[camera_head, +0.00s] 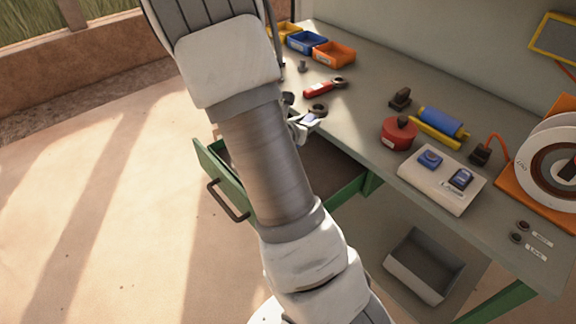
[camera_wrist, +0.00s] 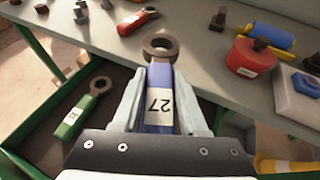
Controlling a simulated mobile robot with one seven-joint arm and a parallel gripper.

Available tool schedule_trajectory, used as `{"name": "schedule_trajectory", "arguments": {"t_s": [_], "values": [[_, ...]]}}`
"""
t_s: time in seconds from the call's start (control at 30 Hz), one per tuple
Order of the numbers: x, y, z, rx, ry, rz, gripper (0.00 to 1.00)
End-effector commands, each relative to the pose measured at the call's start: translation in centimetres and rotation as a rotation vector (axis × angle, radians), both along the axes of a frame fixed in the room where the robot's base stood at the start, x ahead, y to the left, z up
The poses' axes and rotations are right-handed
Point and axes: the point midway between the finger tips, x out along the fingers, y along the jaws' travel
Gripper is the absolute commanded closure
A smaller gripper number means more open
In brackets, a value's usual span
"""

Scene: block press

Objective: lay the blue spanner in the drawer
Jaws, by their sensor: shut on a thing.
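The blue spanner (camera_wrist: 160,112) has a dark ring end and a white label with 27 on it. My gripper (camera_wrist: 164,84) is shut on its handle, with the ring end pointing away past the fingertips. In the head view the blue spanner (camera_head: 309,120) shows beside my arm, near the bench edge above the drawer. My arm hides most of the gripper there. The green drawer (camera_head: 345,178) stands open under the bench, partly hidden by my arm. In the wrist view a green spanner (camera_wrist: 84,112) lies in the drawer, left of my gripper.
A red spanner (camera_head: 325,87) lies on the bench (camera_head: 355,125). A red round container (camera_head: 399,134), a blue roller (camera_head: 443,122) and a switch box (camera_head: 440,180) stand to the right. Small bins (camera_head: 334,53) stand at the back. A grey bin (camera_head: 424,265) is below the bench.

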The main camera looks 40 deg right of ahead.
Motion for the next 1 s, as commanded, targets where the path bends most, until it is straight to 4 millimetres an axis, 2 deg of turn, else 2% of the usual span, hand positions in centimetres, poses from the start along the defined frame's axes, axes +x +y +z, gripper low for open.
{"name": "schedule_trajectory", "arguments": {"t_s": [0.03, 0.1, 0.4, 0.53, 0.77, 1.0], "values": [[-0.1, 0.0, -1.6, -0.001, 0.007, 0.000, 1.00], [0.0, 0.0, -3.3, -0.001, 0.007, 0.001, 1.00], [0.0, 0.0, -10.2, -0.002, 0.006, 0.000, 1.00], [0.0, -0.1, -12.0, -0.001, 0.002, 0.000, 1.00], [0.0, 0.0, -13.3, -0.002, 0.001, 0.001, 1.00], [0.0, 0.0, -16.5, -0.001, 0.002, 0.001, 1.00]]}}
